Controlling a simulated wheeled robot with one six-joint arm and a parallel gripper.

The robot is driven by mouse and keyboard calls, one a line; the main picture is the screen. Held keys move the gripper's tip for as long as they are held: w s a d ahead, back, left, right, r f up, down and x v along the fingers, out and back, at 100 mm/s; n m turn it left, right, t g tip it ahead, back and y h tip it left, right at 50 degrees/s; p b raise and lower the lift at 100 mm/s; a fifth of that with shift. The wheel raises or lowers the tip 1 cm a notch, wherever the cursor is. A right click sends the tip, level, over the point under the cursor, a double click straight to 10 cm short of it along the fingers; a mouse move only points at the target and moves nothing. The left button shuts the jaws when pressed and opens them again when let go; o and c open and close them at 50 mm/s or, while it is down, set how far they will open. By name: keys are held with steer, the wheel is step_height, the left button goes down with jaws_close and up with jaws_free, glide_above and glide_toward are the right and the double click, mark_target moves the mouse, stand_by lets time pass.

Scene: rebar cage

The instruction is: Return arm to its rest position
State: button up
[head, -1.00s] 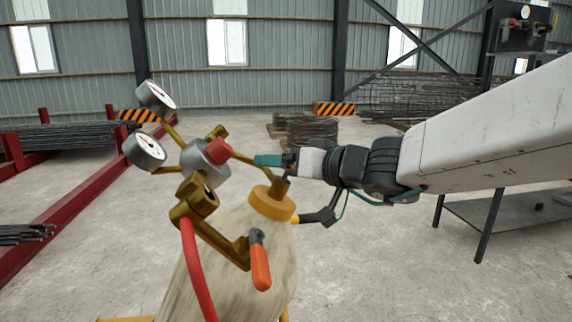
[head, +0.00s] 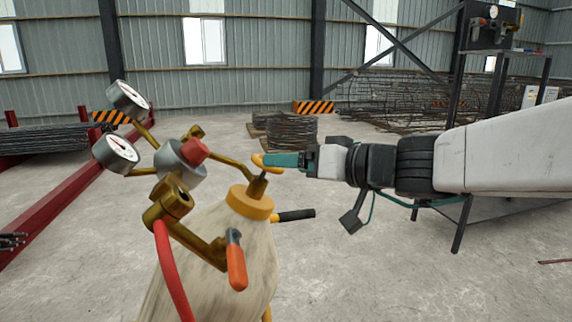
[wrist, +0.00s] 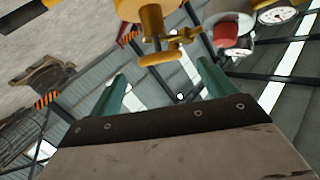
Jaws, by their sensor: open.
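My gripper (head: 283,160) is at the end of my outstretched arm, right of the gas cylinder's brass valve in the head view. Its teal fingers also show in the wrist view (wrist: 160,90), spread apart with nothing between them. The gas cylinder (head: 215,265) is pale and worn, with a yellow collar (head: 250,202). On top sits a regulator with a red knob (head: 194,150) and two round gauges (head: 116,153). In the head view the fingertips overlap the yellow valve handle (head: 262,162); I cannot tell whether they touch it. In the wrist view the handle (wrist: 160,59) lies beyond the fingers.
A torch with an orange handle (head: 236,266) and a red hose hang at the cylinder's front. A dark metal stand (head: 480,225) is behind my arm at the right. Red rails (head: 70,205) run along the left. Open concrete floor (head: 370,280) lies at the lower right.

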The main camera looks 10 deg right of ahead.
steer(key=s+f+m+g+h, duration=0.2)
steer(key=s+f+g, duration=0.75)
steer(key=s, duration=0.25)
steer(key=s+d+f+h, duration=0.2)
steer(key=s+d+h, duration=0.2)
steer(key=d, duration=0.2)
steer(key=s+d+f+m+g+h, duration=0.1)
steer(key=s+d+f+h, duration=0.1)
steer(key=s+d+h, duration=0.2)
steer(key=shift+s+d+f+m, duration=0.3)
steer(key=shift+s+d, duration=0.1)
steer(key=shift+d, duration=0.7)
